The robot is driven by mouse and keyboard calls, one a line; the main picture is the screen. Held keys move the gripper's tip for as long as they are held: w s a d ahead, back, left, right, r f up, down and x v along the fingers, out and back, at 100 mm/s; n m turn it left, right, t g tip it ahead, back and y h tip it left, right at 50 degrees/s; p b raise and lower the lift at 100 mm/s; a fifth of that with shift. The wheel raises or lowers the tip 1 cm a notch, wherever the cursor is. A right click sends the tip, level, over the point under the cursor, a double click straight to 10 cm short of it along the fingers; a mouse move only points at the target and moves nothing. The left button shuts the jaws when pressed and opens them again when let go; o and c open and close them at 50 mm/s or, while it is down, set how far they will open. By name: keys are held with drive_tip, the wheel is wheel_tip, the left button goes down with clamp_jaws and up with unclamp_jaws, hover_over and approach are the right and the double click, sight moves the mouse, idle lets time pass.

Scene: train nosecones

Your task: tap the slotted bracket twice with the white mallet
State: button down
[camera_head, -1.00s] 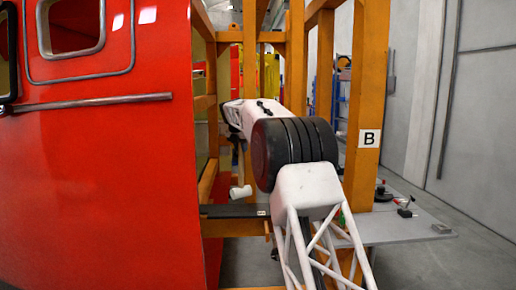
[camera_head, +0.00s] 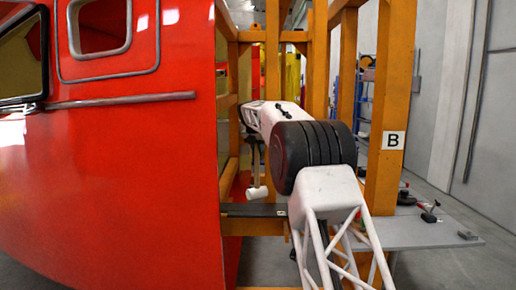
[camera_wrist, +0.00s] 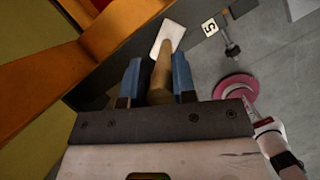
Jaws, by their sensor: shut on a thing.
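My gripper (camera_wrist: 157,80) has its blue fingers closed on the wooden handle (camera_wrist: 162,72) of the white mallet (camera_wrist: 166,38). In the head view the mallet's white head (camera_head: 257,193) hangs below the handle, just above a dark bar (camera_head: 250,210) fixed across the orange frame. A gap shows between mallet head and bar in that view. The dark bar (camera_wrist: 122,62) also lies behind the mallet in the wrist view. No slots are clear on it, so I cannot tell whether it is the slotted bracket. My arm hides part of the gripper in the head view.
The red train nose (camera_head: 110,170) fills the left. Orange posts (camera_head: 388,120) stand around my arm. A grey shelf (camera_head: 420,232) with clamps is at the right.

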sight(258, 159)
drive_tip(key=shift+f, duration=3.4)
idle(0.4)
drive_tip(key=shift+r, duration=1.15)
drive_tip(key=shift+f, duration=0.45)
idle(2.1)
